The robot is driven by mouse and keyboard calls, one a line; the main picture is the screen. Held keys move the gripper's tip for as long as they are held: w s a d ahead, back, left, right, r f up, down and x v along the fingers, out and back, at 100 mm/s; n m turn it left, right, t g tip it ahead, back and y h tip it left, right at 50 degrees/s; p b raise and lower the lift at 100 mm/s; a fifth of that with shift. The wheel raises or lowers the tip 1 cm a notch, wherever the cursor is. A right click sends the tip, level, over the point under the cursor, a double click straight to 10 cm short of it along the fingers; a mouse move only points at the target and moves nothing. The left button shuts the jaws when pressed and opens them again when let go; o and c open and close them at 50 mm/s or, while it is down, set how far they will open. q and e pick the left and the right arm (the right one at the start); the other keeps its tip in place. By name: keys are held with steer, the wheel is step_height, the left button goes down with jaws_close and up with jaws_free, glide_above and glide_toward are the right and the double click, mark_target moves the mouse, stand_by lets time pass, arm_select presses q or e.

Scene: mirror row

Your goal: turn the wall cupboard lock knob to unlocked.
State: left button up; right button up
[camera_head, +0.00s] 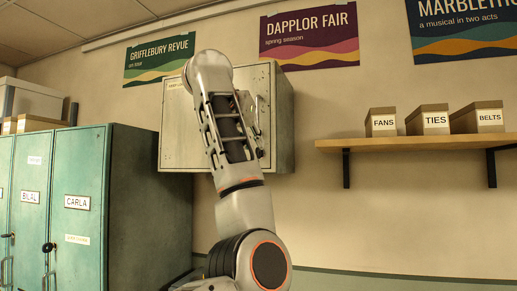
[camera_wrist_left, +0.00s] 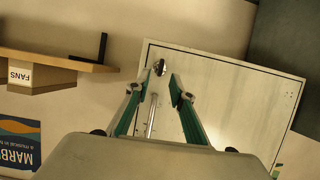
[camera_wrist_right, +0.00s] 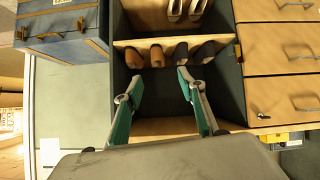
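The grey wall cupboard (camera_head: 184,135) hangs in the middle of the head view, its door shut and partly hidden behind my left arm. In the left wrist view the cupboard door (camera_wrist_left: 240,100) appears turned over. The small dark lock knob (camera_wrist_left: 160,67) sits near the door's edge, with a bar handle (camera_wrist_left: 151,116) beside it. My left gripper (camera_wrist_left: 160,78) is open, its teal fingers pointing at the knob on either side of it; I cannot tell whether they touch it. The knob's setting is unclear. My right gripper (camera_wrist_right: 156,78) is open and empty, away from the cupboard.
Teal lockers (camera_head: 145,200) stand at the left. A wooden shelf (camera_head: 420,142) with labelled boxes is at the right. In the right wrist view, shoes (camera_wrist_right: 181,53) sit in a dark compartment beside wooden drawers (camera_wrist_right: 285,65) and a blue case (camera_wrist_right: 62,30).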

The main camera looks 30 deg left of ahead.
mark_target(257, 149)
arm_select(q)
steer(key=shift+p+x, duration=0.5)
steer(key=shift+x, duration=1.95)
steer(key=c, duration=0.5)
jaws_close()
arm_select(e)
steer(key=shift+w+r, duration=0.25)
steer(key=shift+r, duration=0.25)
steer(key=shift+w+r, duration=0.25)
steer(key=shift+r, duration=0.25)
steer(key=shift+s+f, duration=0.1)
